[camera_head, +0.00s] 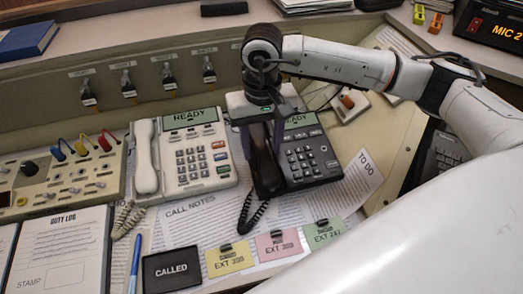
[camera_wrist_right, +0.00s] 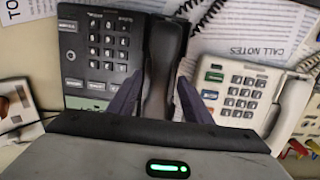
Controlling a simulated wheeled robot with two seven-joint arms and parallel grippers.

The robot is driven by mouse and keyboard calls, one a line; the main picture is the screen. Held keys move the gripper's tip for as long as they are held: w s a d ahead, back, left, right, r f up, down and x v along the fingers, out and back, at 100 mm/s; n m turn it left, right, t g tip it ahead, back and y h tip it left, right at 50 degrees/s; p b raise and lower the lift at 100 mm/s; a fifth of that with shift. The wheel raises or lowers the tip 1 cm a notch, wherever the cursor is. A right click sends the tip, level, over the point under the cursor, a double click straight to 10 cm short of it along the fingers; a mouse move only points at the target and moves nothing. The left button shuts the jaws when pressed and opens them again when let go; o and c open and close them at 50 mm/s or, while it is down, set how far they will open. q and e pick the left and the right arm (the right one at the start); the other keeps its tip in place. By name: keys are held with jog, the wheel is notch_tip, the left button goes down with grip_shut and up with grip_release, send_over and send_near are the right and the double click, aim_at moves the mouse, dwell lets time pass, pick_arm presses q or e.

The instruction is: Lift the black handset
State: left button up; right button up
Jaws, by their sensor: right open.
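The black handset (camera_head: 266,173) lies along the left side of the black desk phone (camera_head: 312,160), with its coiled cord hanging from the near end. In the right wrist view the handset (camera_wrist_right: 163,52) runs up the middle, beside the phone's keypad (camera_wrist_right: 105,45). My right gripper (camera_head: 262,143) is above the handset, pointing down. Its two dark fingers (camera_wrist_right: 160,82) stand open, one on each side of the handset. I cannot tell whether they touch it. The gripper body hides part of the handset. My left gripper is not in view.
A white phone (camera_head: 195,157) with its white handset (camera_head: 146,160) stands close on the left. A sloped panel with several switches (camera_head: 128,82) rises behind.

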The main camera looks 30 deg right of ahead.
grip_shut()
jog(key=shift+r, duration=0.1)
notch_tip(320, 180, up, 10)
notch_tip(320, 180, up, 5)
jog(key=p, duration=0.3)
send_over(262, 148)
dwell(0.4)
